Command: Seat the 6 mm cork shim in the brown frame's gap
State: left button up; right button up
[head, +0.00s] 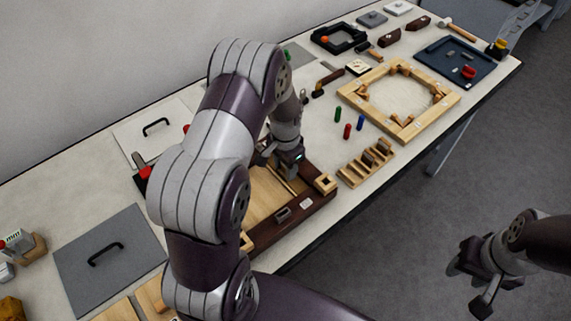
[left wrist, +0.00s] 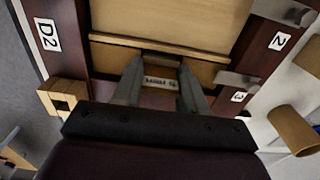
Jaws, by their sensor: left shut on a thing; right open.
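The brown frame (head: 318,205) lies on the bench in the head view, with a pale wood panel (head: 265,200) inside it. Its dark side with the label D2 (left wrist: 70,35) also shows in the left wrist view. My left gripper (head: 288,160) is over the frame's far part; in the left wrist view its fingers are shut on a small cork-coloured shim (left wrist: 160,74) with upside-down lettering that seems to read 6 mm. The shim is at the edge of the pale panel; I cannot tell whether it sits in the gap. My right gripper (head: 482,283) is open and empty, off the bench.
A stepped wooden rack (head: 366,167) with several pieces stands beside the frame. A notched wood block (head: 325,183) is at the frame's corner. Metal clips (left wrist: 238,82) line one frame side. Small coloured pegs (head: 347,131) and a large pale wooden frame (head: 440,113) are further right.

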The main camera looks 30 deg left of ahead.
pick_arm(q)
jog(key=o, duration=1.2)
notch_tip(320, 180, up, 13)
jog(key=shift+f+b, duration=0.2)
jog(key=shift+b, duration=0.5)
